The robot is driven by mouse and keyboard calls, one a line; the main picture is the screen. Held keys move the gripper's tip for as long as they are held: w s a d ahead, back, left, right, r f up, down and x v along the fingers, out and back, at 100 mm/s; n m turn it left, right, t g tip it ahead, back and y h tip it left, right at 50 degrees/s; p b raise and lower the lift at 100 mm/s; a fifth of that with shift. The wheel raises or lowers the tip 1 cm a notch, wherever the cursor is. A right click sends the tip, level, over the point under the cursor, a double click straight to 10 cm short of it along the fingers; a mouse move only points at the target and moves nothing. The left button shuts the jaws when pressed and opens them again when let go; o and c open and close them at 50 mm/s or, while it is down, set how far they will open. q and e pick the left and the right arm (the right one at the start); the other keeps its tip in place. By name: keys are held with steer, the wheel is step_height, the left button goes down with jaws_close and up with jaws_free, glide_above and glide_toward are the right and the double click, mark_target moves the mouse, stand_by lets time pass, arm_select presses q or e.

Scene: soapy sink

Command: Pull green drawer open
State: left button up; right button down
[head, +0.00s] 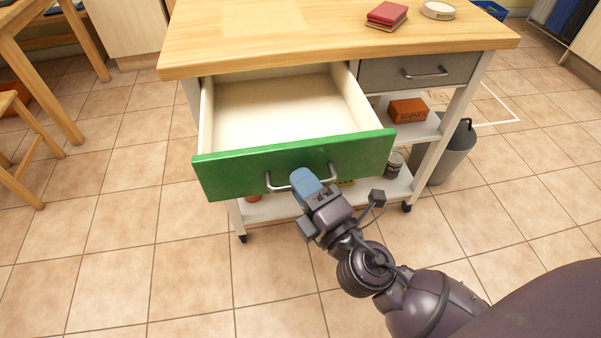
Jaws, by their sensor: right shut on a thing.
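The green drawer (240,173) is in the middle of the head view, in a wooden-topped cart. It stands pulled well out, and its pale inside looks empty. A curved metal handle (275,185) sits on its green front. My right gripper (306,183), with blue fingertips, is shut on the handle near its middle and hides part of it. My left gripper is not in view.
The cart's wooden top (270,40) carries red books (386,14) and a round pale dish (438,10). A grey drawer (418,72) at the right is shut. An orange box (407,110) lies on a shelf below. A grey bin (455,152) stands at the right. Tiled floor in front is clear.

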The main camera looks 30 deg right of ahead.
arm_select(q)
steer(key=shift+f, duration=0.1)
arm_select(e)
steer(key=c, duration=1.4)
jaws_free()
steer(key=shift+c, duration=0.2)
arm_select(q)
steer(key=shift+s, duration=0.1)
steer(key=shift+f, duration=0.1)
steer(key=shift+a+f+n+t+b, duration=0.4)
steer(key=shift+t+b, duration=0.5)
steer(key=shift+b, duration=1.4)
arm_select(e)
steer(key=v, duration=1)
steer(key=shift+s, duration=0.4)
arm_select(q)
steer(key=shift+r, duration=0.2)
arm_select(e)
steer(key=shift+f, duration=0.1)
